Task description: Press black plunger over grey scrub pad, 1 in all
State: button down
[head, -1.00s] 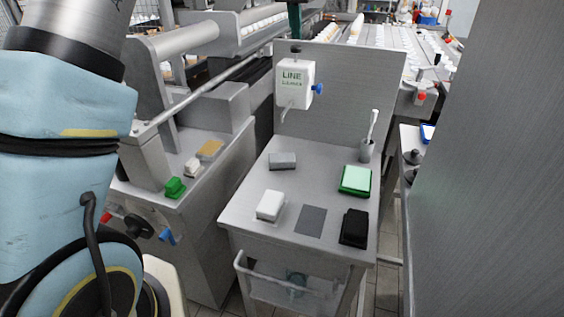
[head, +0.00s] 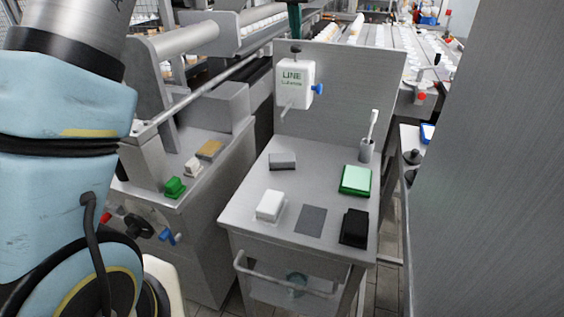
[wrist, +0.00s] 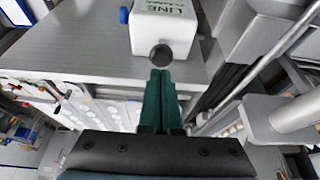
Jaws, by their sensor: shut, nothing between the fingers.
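The black plunger (head: 296,48) is a small round knob on top of a white dispenser (head: 294,83) marked LINE, fixed to the upright steel panel. It also shows in the wrist view (wrist: 161,56), just beyond my fingertips. My gripper (head: 295,35) has dark green fingers, shut and empty, pointing down above the plunger. In the wrist view my fingertips (wrist: 161,74) line up with the knob; I cannot tell whether they touch it. The grey scrub pad (head: 283,161) lies on the steel tabletop below the dispenser's spout (head: 286,107).
The tabletop also holds a white pad (head: 270,205), a dark grey square (head: 311,220), a black pad (head: 354,227), a green pad (head: 355,180) and a brush in a cup (head: 367,150). A blue knob (head: 318,89) sticks out from the dispenser's right side.

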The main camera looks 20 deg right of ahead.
aim_at(296, 46)
jog(key=shift+f, duration=0.15)
jog(key=shift+f+b, duration=0.8)
jog(key=shift+f, duration=0.5)
jog(key=shift+r+p, duration=1.2)
jog(key=shift+r, duration=0.2)
jog(key=shift+r, duration=0.1)
notch_tip(296, 46, up, 6)
jog(key=p, duration=0.5)
